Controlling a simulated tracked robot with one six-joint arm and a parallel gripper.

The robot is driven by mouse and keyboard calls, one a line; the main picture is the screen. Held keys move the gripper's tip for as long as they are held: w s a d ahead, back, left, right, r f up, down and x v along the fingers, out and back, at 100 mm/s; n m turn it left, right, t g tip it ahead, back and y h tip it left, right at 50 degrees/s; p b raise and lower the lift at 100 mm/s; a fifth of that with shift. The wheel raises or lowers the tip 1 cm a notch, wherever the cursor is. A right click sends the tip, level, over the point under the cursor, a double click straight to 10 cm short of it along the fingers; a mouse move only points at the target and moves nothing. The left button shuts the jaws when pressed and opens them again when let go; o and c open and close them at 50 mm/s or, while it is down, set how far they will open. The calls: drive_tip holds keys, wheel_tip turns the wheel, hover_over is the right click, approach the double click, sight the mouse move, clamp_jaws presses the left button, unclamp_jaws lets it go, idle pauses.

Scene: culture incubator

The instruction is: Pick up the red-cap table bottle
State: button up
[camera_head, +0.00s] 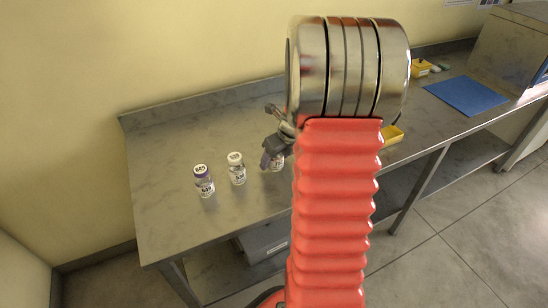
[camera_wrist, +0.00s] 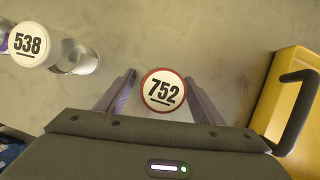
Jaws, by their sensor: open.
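The red-cap bottle shows from above in the wrist view as a round white top marked 752 with a red rim (camera_wrist: 164,91). My gripper (camera_wrist: 159,80) is open, with one finger on each side of this cap. A small gap shows on both sides, and the height of the fingers against the cap is hard to judge. In the head view my gripper (camera_head: 270,152) is over a clear bottle (camera_head: 278,164), mostly hidden behind my gripper and arm.
A white-topped bottle marked 538 (camera_wrist: 28,45) stands to the left, also in the head view (camera_head: 237,169). A purple-cap bottle (camera_head: 204,182) stands further left. A yellow container (camera_wrist: 288,88) with a black handle is close on the right. A blue mat (camera_head: 465,95) lies further right.

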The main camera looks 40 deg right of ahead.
drive_tip(key=shift+c, duration=0.3)
drive_tip(key=c, duration=1.1)
drive_tip(key=shift+r, duration=0.2)
drive_tip(key=shift+c, duration=0.2)
wheel_tip(320, 180, up, 10)
drive_tip(key=shift+f, duration=0.1)
idle(0.4)
